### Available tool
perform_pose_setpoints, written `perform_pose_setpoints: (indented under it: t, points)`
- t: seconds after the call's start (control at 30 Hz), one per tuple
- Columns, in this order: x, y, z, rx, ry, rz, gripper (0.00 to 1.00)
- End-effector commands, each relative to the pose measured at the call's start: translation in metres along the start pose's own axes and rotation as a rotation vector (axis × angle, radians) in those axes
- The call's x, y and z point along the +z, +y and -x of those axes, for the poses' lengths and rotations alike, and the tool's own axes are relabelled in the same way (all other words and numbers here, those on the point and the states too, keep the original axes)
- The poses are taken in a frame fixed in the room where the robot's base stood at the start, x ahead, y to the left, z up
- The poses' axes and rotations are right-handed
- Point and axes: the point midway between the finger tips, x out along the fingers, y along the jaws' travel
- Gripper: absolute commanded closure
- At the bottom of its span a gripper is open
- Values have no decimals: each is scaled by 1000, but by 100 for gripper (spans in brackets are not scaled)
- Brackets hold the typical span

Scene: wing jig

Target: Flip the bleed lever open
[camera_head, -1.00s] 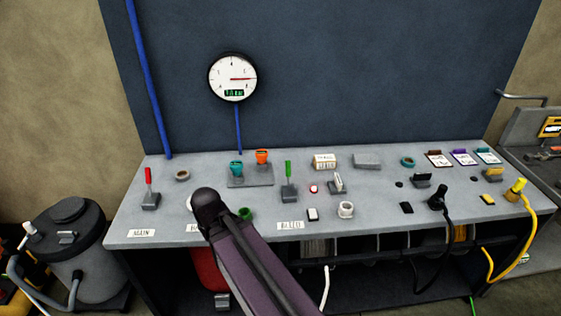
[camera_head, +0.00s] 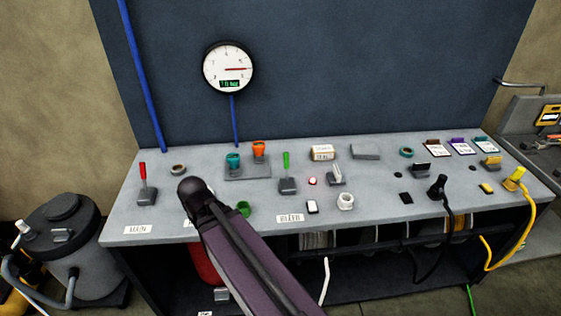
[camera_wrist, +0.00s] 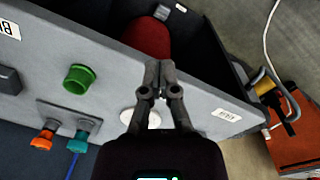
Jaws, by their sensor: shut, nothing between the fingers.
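The bleed lever has a green handle (camera_head: 286,160) that stands upright on a dark grey base on the bench, behind the "BLEED" label (camera_head: 290,218). Its red counterpart, a lever (camera_head: 142,171), stands at the left above "MAIN". My gripper (camera_wrist: 158,70) is shut and empty over the bench's front strip. In the head view my arm hides it, left of the green lever. In the wrist view a dark block (camera_wrist: 9,80) at the left edge looks like the bleed lever's base; its handle is out of view.
A green cup (camera_head: 243,209) stands between my arm and the green lever. Behind are teal (camera_head: 233,161) and orange (camera_head: 259,150) couplings on a plate. A white round piece (camera_wrist: 127,118) lies close beside my gripper. A gauge (camera_head: 228,67) hangs on the wall.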

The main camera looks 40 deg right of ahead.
Motion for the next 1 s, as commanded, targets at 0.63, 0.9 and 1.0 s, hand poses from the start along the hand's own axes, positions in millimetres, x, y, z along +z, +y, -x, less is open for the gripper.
perform_pose_setpoints:
  t: [0.63, 0.9, 1.0]
  points:
    - [-141, 203, -58, 735, -95, 187, 100]
    - [-190, 286, -50, 1060, -243, 280, 100]
    - [-200, 305, -45, 1140, -292, 303, 100]
